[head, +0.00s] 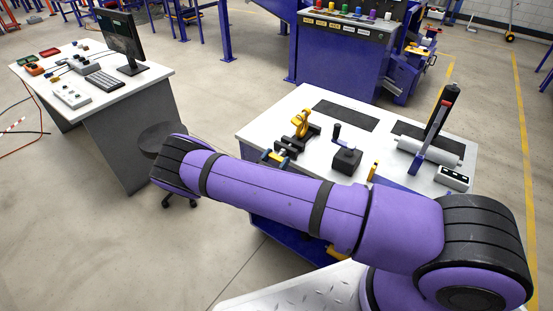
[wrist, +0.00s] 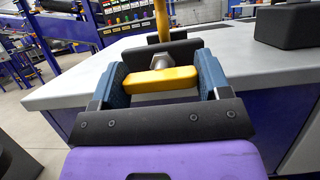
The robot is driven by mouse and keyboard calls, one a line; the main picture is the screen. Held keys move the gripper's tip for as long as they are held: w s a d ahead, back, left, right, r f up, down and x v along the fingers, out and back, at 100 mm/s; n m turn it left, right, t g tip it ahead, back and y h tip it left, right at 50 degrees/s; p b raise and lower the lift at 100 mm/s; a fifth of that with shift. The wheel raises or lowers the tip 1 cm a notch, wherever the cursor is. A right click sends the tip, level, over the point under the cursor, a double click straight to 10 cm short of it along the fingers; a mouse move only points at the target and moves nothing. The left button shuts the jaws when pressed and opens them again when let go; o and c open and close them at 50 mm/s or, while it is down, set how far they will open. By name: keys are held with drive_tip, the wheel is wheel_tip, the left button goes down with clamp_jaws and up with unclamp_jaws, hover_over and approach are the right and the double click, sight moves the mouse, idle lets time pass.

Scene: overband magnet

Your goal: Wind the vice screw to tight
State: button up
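The vice (head: 291,144) is dark and stands near the left front edge of the white bench. Its dark body (wrist: 184,47) also shows in the wrist view, with a short metal screw (wrist: 160,61) coming out towards me. A yellow handle bar (wrist: 160,80) sits across the screw's near end and lies roughly level. My gripper (wrist: 160,76) has its blue-padded fingers at the two ends of this bar and appears shut on it, with no clear gap. A yellow hook-like piece (head: 300,121) stands at the vice; its lower part shows in the wrist view (wrist: 161,20). The jaw gap is hidden.
The white bench (head: 262,127) also holds a black box with a crank (head: 346,159), a grey roller (head: 430,149) and an upright blue-and-black lever (head: 430,138). A desk with a monitor (head: 121,36) and a dark stool (head: 160,137) stand left. Floor between is clear.

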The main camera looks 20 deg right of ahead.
drive_tip(key=shift+m, duration=0.5)
drive_tip(key=shift+c, duration=0.3)
